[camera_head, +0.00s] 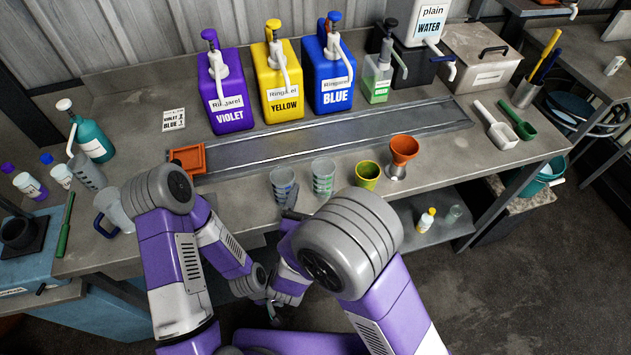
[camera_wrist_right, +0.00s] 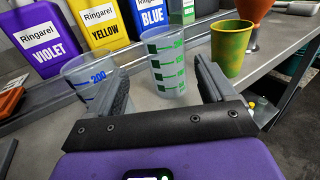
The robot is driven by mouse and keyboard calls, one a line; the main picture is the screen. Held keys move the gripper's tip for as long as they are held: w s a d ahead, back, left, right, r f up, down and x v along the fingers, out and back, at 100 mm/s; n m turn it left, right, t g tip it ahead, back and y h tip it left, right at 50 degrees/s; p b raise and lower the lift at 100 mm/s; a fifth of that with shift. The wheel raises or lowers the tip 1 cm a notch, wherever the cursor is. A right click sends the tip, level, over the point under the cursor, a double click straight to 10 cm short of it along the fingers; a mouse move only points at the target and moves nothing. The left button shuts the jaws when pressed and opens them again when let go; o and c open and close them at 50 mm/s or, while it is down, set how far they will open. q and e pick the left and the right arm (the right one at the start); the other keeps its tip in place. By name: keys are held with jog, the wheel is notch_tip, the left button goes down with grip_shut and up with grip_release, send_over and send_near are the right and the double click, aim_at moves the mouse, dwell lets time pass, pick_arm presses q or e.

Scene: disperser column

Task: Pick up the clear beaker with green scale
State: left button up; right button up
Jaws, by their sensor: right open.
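The clear beaker with green scale (camera_head: 323,177) stands upright near the front edge of the grey bench. In the right wrist view the green-scale beaker (camera_wrist_right: 166,62) stands just beyond my right gripper (camera_wrist_right: 160,78), in line with the gap between its fingers. My right gripper (camera_head: 291,203) is open and empty at the bench's front edge, partly hidden by my arm in the head view. A clear beaker with blue scale (camera_head: 283,185) stands to the left, partly behind the left finger in the wrist view (camera_wrist_right: 88,78). My left gripper's fingers cannot be made out.
A green-yellow cup (camera_head: 367,175) and an orange funnel (camera_head: 404,150) on a metal holder stand to the right. Violet (camera_head: 228,95), yellow (camera_head: 281,90) and blue (camera_head: 329,80) dispensers line the back. An orange tray (camera_head: 187,158) lies left.

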aim_at(321, 182)
jog(key=x, duration=0.7)
jog(key=shift+w+d+r, duration=0.1)
jog(key=shift+d+r, duration=0.15)
jog(key=shift+d, duration=0.15)
jog(key=shift+c, duration=0.3)
jog(key=c, duration=1)
